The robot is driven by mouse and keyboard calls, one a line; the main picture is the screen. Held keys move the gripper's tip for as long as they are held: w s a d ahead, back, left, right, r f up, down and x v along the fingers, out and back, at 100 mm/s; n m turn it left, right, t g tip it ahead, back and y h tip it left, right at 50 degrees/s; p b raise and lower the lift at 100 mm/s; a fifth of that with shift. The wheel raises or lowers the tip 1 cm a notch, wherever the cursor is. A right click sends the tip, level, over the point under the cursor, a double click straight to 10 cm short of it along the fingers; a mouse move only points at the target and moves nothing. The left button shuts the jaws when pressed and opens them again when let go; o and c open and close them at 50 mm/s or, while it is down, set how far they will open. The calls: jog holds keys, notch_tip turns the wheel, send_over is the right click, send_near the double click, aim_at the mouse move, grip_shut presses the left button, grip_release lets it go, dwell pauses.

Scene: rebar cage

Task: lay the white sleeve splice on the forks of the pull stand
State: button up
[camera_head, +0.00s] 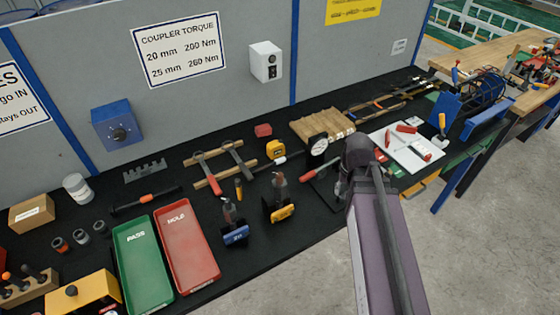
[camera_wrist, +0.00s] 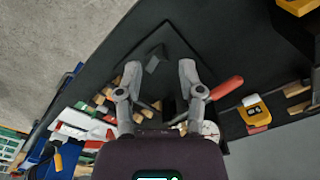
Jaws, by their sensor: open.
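My gripper (camera_wrist: 158,72) is open and empty in the wrist view, its fingers above a dark flat plate (camera_wrist: 172,38) with a small grey block (camera_wrist: 154,60). A round dial gauge (camera_head: 318,144) and a red handle (camera_head: 311,180) stand beside this plate; the handle also shows in the wrist view (camera_wrist: 227,87). This group may be the pull stand, but I cannot make out its forks. I cannot surely identify the white sleeve splice; a small white piece (camera_head: 267,163) lies by the yellow tape measure (camera_head: 275,149). My arm hides part of the bench in the head view.
A white board with red items (camera_head: 407,153) lies right of my arm. Slatted wood (camera_head: 321,125) lies behind the gauge. Blue (camera_head: 235,235) and yellow (camera_head: 281,212) tools stand left of the handle. Green (camera_head: 144,266) and red (camera_head: 188,249) trays lie farther left. A wall closes the back.

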jog(key=w+a+m, duration=0.1)
jog(key=w+a, duration=0.2)
jog(key=w, duration=0.1)
jog(key=w+a+m, duration=0.2)
jog(key=w+a, duration=0.1)
jog(key=w, duration=0.1)
jog(key=w+a+r+m, duration=0.1)
jog(key=w+a+m, duration=0.1)
jog(key=w+a, duration=0.1)
jog(key=shift+w+a+t+y+p, duration=0.2)
jog(key=shift+w+t+y+p, duration=0.15)
jog(key=shift+w, duration=0.45)
jog(key=w+a+m, duration=0.5)
jog(key=w+a, duration=0.3)
jog(key=a, duration=0.2)
jog(key=shift+r+t, duration=0.3)
jog(key=shift+t, duration=0.15)
jog(key=shift+w+f+y, duration=0.1)
jog(key=shift+y, duration=0.15)
jog(key=b, duration=0.8)
send_over(281, 159)
jog(key=s, duration=0.1)
jog(key=f, duration=0.7)
jog(key=shift+d+f, duration=0.4)
jog(key=shift+f, duration=0.25)
